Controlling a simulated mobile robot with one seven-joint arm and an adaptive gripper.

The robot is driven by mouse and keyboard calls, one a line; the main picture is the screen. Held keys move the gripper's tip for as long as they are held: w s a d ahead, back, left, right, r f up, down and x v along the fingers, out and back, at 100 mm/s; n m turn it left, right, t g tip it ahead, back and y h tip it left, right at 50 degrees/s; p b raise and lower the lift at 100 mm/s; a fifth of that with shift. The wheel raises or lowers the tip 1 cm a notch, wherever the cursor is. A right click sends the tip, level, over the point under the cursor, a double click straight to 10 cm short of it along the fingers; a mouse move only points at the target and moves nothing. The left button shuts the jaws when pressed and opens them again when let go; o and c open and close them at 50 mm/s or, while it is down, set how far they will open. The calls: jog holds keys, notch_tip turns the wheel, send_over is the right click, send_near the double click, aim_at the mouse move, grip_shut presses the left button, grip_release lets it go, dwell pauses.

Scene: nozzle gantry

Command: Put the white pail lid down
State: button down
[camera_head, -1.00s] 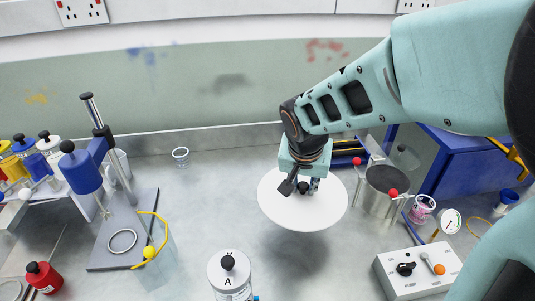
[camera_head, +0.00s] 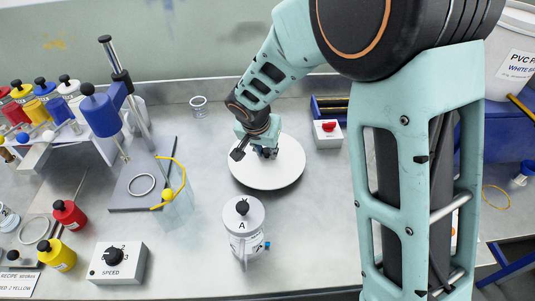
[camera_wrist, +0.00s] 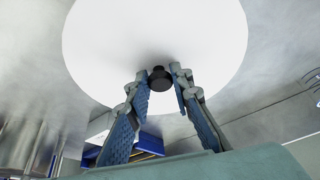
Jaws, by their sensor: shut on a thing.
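The white pail lid (camera_head: 285,175) is a round flat disc with a black knob. It lies level at or just above the grey bench in the middle of the head view; I cannot tell whether it touches. My gripper (camera_head: 266,152) comes down from above and is shut on the lid's knob. In the wrist view the knob (camera_wrist: 160,78) sits between the fingertips, with the lid (camera_wrist: 105,40) spread out beyond them. The lid's underside is hidden.
A beaker (camera_head: 177,205) and a stirrer stand (camera_head: 125,190) are at left. A red-switch box (camera_head: 327,134) is at right behind the lid. A large white tub (camera_head: 512,60) is at far right.

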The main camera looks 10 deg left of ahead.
jog(key=shift+d+f, duration=0.1)
jog(key=shift+f, duration=1.15)
jog(key=shift+f, duration=0.2)
jog(key=c, duration=1.7)
grip_release()
jog(key=shift+r, duration=0.15)
jog(key=shift+r, duration=0.2)
jog(key=v, duration=1.1)
jog(key=shift+s+r, duration=0.2)
jog(key=shift+r, duration=0.15)
